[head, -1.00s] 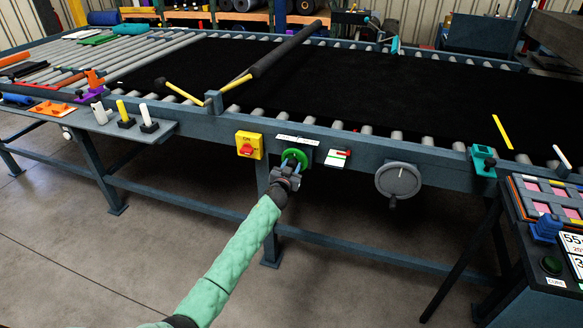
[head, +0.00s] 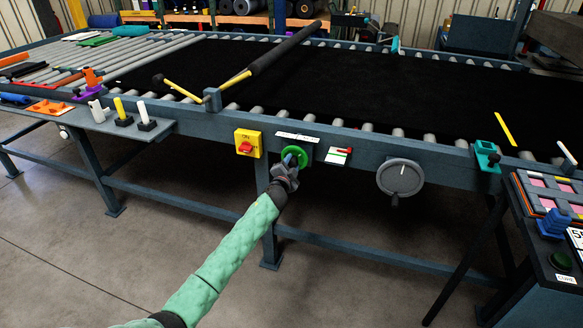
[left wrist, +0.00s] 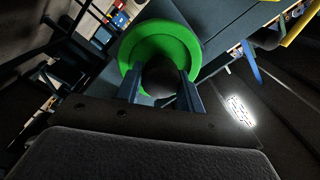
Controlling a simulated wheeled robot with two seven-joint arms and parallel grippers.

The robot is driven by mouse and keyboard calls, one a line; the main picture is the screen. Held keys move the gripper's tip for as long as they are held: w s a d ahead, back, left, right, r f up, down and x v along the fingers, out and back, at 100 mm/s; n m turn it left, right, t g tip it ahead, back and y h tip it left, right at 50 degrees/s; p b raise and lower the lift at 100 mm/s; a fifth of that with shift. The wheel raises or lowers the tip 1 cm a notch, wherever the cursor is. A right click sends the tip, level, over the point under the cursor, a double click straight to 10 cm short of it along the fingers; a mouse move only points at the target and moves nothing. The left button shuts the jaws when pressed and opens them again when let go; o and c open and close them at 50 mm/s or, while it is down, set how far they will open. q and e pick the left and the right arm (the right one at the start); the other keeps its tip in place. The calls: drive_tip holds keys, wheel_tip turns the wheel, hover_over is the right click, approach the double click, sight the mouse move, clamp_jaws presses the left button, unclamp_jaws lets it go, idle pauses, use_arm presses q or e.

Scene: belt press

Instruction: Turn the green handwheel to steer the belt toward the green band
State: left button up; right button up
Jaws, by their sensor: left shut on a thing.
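The green handwheel (head: 297,155) is mounted on the front rail of the belt press, between the yellow switch box and the small white plate with a red pointer. My left gripper (head: 289,160) is at the wheel, shut on it. In the left wrist view the green handwheel (left wrist: 160,40) fills the top middle, with the two fingers on either side of its dark centre. The black belt (head: 390,85) lies across the rollers. A yellow band (head: 503,129) shows near its right front edge. I cannot make out a green band on the belt. My right gripper is out of view.
A yellow switch box (head: 248,143) with a red knob is left of the wheel. A grey handwheel (head: 400,177) is to the right. The red-pointer plate (head: 338,155) sits between. A control desk (head: 550,255) stands at the lower right. The floor ahead is clear.

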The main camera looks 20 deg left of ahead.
use_arm(q)
drive_tip(key=m, duration=0.3)
drive_tip(key=shift+f+m+b, duration=0.1)
drive_tip(key=shift+m+b, duration=0.2)
drive_tip(key=shift+m, duration=0.1)
drive_tip(key=shift+f+m, duration=0.1)
drive_tip(key=shift+m, duration=1.3)
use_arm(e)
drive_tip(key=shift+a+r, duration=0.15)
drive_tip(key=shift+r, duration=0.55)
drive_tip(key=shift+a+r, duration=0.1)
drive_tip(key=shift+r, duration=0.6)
use_arm(q)
drive_tip(key=shift+d, duration=0.1)
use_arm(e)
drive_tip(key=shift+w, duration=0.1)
use_arm(q)
drive_tip(key=o, duration=1)
drive_tip(key=shift+s, duration=0.15)
